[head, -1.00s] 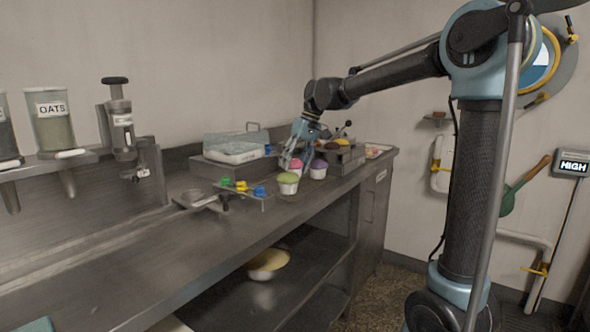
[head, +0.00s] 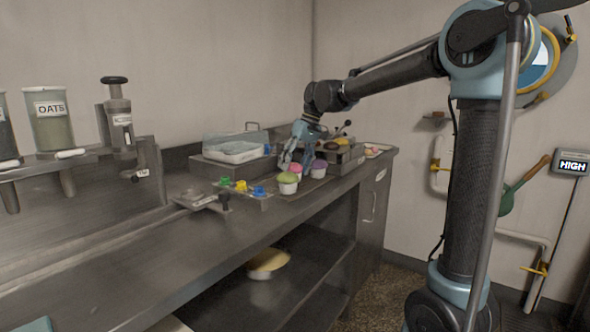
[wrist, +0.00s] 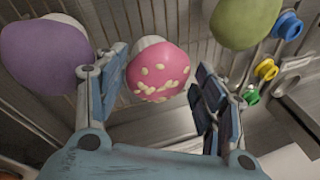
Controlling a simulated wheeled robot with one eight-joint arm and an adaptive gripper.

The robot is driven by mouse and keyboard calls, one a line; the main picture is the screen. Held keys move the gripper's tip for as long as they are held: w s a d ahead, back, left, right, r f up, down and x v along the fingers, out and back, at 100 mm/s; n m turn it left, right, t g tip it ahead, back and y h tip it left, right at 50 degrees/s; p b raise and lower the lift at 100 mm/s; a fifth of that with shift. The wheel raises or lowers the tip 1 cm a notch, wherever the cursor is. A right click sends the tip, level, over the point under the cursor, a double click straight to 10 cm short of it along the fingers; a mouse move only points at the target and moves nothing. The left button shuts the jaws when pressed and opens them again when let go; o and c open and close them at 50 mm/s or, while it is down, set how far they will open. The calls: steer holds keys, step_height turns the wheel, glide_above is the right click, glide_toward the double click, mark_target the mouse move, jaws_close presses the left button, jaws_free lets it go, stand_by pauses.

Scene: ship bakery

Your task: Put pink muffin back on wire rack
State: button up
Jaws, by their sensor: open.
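The pink muffin (head: 296,168) is on the counter's far part, behind the green muffin (head: 288,183) and beside the purple muffin (head: 319,167). In the wrist view the pink muffin (wrist: 157,72), with pale sprinkles and a white cup, shows between the spread fingers of my gripper (wrist: 160,88). The cup points up the picture, so it looks tilted. My gripper (head: 290,160) is open and empty; I cannot tell whether a finger touches the muffin. Thin parallel bars (wrist: 185,24), apparently the wire rack, show beneath the muffins in the wrist view.
The purple muffin (wrist: 42,52) and green muffin (wrist: 245,20) stand close on either side of my fingers. Green, yellow and blue knobs (head: 241,186) sit nearby. A clear-lidded tray (head: 235,152) stands behind. The near counter (head: 150,260) is mostly clear.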

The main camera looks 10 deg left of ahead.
steer(key=v, duration=1.1)
steer(key=s+d+f+m+t, duration=0.1)
steer(key=s+d+f+m, duration=0.2)
steer(key=d, duration=0.9)
steer(key=s+d+f+m+t+h, duration=0.1)
steer(key=s+d+f+m, duration=0.2)
steer(key=s+d+f, duration=0.8)
steer(key=s+d+f+m+t+h, duration=0.1)
steer(key=s+d+f+m+h, duration=0.1)
steer(key=s+d+f, duration=0.9)
steer(key=d+f+m, duration=0.1)
steer(key=d+f, duration=0.3)
steer(key=f, duration=0.3)
steer(key=shift+f+h, duration=0.25)
steer(key=shift+h, duration=0.05)
steer(key=shift+s, duration=0.1)
